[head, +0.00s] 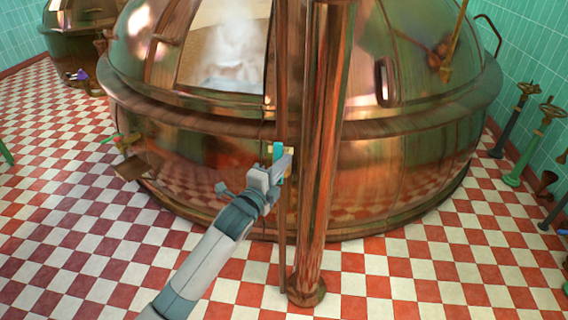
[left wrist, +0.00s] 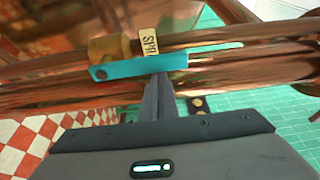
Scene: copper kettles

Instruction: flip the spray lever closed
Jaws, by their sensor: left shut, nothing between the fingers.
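The spray lever (head: 278,151) is a short teal bar mounted on a thin copper pipe in front of the big kettle. In the left wrist view the teal lever (left wrist: 140,67) lies along the pipe, beside a brass fitting (left wrist: 108,47) and a pale tag (left wrist: 148,42) with dark lettering that seems to read "SPR". My left gripper (head: 286,163) is shut and empty, right at the lever. In the left wrist view its closed fingertips (left wrist: 160,80) meet the lever's lower edge; I cannot tell if they touch. My right gripper is not in view.
The large copper kettle (head: 200,155) fills the middle, with steam at its opening (head: 225,50). A thick copper column (head: 322,150) stands just right of my gripper. Valve stands (head: 520,130) line the right wall. The checkered floor (head: 70,210) is open at left.

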